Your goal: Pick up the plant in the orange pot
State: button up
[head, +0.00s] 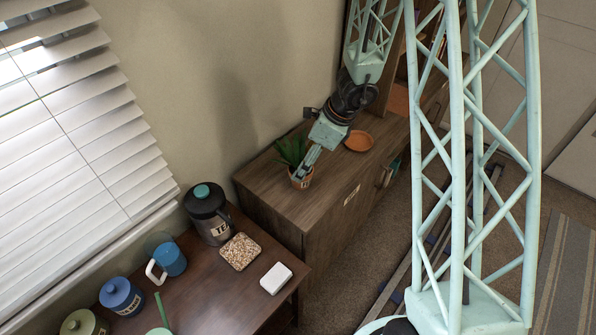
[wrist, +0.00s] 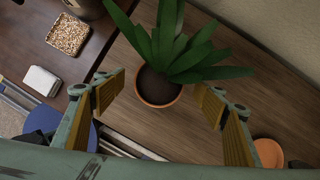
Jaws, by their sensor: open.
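The plant (head: 291,151) has long green leaves and stands in an orange pot (head: 301,181) near the front left end of the wooden cabinet. In the wrist view the plant (wrist: 172,45) rises from dark soil, and the orange pot (wrist: 158,90) shows its round rim. My gripper (wrist: 166,97) is open, with one finger to the left of the pot and one to the right. A clear gap shows on both sides of the pot. In the head view my gripper (head: 308,163) is right at the pot and partly hides it and the leaves.
An orange saucer (head: 358,141) lies on the cabinet top (head: 290,205) to the right of the plant. A lower dark table (head: 215,300) at the left holds a canister (head: 207,213), a blue mug (head: 170,259), a speckled square tile (head: 240,251) and a white block (head: 276,278). The wall is close behind the plant.

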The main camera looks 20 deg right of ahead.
jog(key=shift+b+x, duration=0.3)
jog(key=shift+x, duration=0.9)
jog(key=shift+c, duration=0.8)
jog(key=c, duration=1)
jog(key=shift+r, duration=0.2)
jog(key=shift+r+p, duration=0.85)
jog(key=shift+r, duration=0.8)
jog(key=s+d+b, duration=0.1)
jog(key=s, duration=0.4)
jog(key=s+d+r+b, duration=0.1)
jog(key=s, duration=0.4)
jog(key=s+d+b, duration=0.2)
jog(key=s, duration=0.3)
jog(key=shift+s+r, duration=0.15)
jog(key=shift+s, duration=0.05)
